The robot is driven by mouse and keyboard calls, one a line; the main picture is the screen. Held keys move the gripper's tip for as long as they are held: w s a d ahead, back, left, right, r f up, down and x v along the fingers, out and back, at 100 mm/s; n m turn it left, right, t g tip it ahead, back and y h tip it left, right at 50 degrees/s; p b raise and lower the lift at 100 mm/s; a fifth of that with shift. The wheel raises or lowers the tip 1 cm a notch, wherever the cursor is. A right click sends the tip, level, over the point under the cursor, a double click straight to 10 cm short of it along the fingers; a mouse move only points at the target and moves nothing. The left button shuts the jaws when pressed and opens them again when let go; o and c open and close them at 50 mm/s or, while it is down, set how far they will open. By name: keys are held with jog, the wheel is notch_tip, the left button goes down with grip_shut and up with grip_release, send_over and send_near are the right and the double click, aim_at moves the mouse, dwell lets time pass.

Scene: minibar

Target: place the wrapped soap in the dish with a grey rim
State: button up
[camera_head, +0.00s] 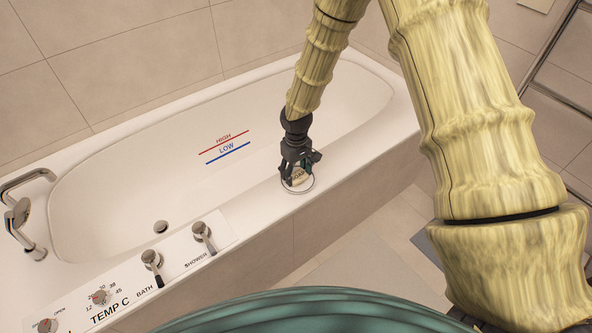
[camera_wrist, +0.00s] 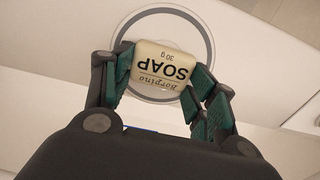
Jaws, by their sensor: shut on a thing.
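The wrapped soap (camera_wrist: 163,68) is a cream block printed "SOAP 30 g"; it also shows small in the head view (camera_head: 299,175). My gripper (camera_wrist: 157,82) is shut on it, with green finger pads at its left and right sides. In the head view my gripper (camera_head: 297,172) points down at the tub's front ledge. The round white dish with a grey rim (camera_head: 299,190) sits on that ledge, under the gripper. In the wrist view the soap is over the dish (camera_wrist: 206,42) and hides part of it. I cannot tell whether the soap touches the dish.
The white bathtub (camera_head: 110,180) lies behind and left of the dish, with a red HIGH line and a blue LOW line inside. A tap (camera_head: 20,215) and control knobs (camera_head: 203,236) stand at the left. The ledge right of the dish is clear.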

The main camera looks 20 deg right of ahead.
aim_at(296, 174)
jog(key=shift+f, duration=0.1)
jog(key=o, duration=0.9)
notch_tip(296, 174, up, 13)
jog(key=shift+m+y, duration=0.4)
jog(key=shift+y, duration=0.2)
jog(key=s+f, duration=0.2)
jog(key=f, duration=0.1)
jog(key=s+f, duration=0.3)
jog(key=f, duration=0.1)
jog(key=s+a+f, duration=0.1)
jog(key=s+f, duration=0.1)
jog(key=f, duration=0.1)
jog(key=shift+s+a+f, duration=0.1)
jog(key=shift+s+f, duration=0.05)
jog(key=shift+s, duration=0.25)
jog(key=s+d+f+m, duration=0.1)
jog(key=s+f, duration=0.4)
jog(key=s, duration=0.5)
jog(key=s+d+f+m, duration=0.1)
jog(key=s+f, duration=0.3)
jog(key=s, duration=0.6)
jog(key=s+d+f+m+h, duration=0.1)
jog(key=s+d+f, duration=0.2)
jog(key=s, duration=0.7)
notch_tip(296, 174, down, 3)
jog(key=shift+s+r+m, duration=0.15)
jog(key=shift+m, duration=0.15)
